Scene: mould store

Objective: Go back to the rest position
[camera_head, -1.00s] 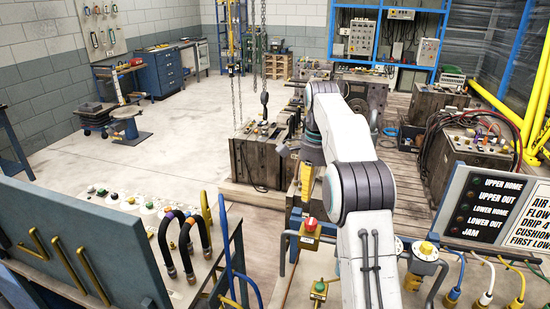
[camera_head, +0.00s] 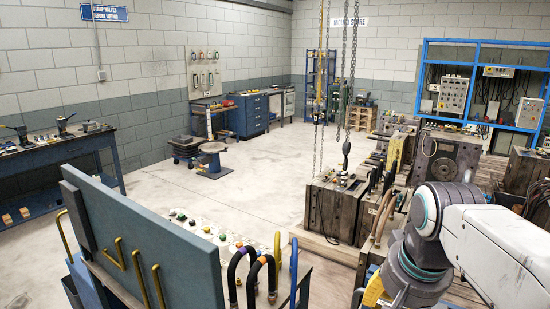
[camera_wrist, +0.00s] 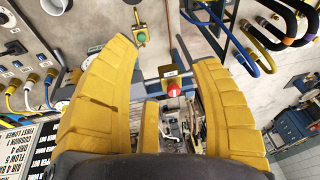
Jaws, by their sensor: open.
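My gripper (camera_wrist: 165,58) shows in the wrist view as two thick yellow ribbed fingers. They stand wide apart with nothing held between them. Beyond the gap is a red button on a small box (camera_wrist: 173,88), apart from the fingers as far as I can tell. In the head view my white and grey arm fills the lower right corner. A yellow part shows low beside the arm, but the fingertips cannot be made out there.
A blue-grey panel with yellow hooks (camera_head: 150,245) stands close at lower left, with black hoses (camera_head: 262,272) beside it. A wooden mould block (camera_head: 335,208) is at centre right. A blue workbench (camera_head: 60,165) lines the left wall. The middle floor (camera_head: 255,190) is clear.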

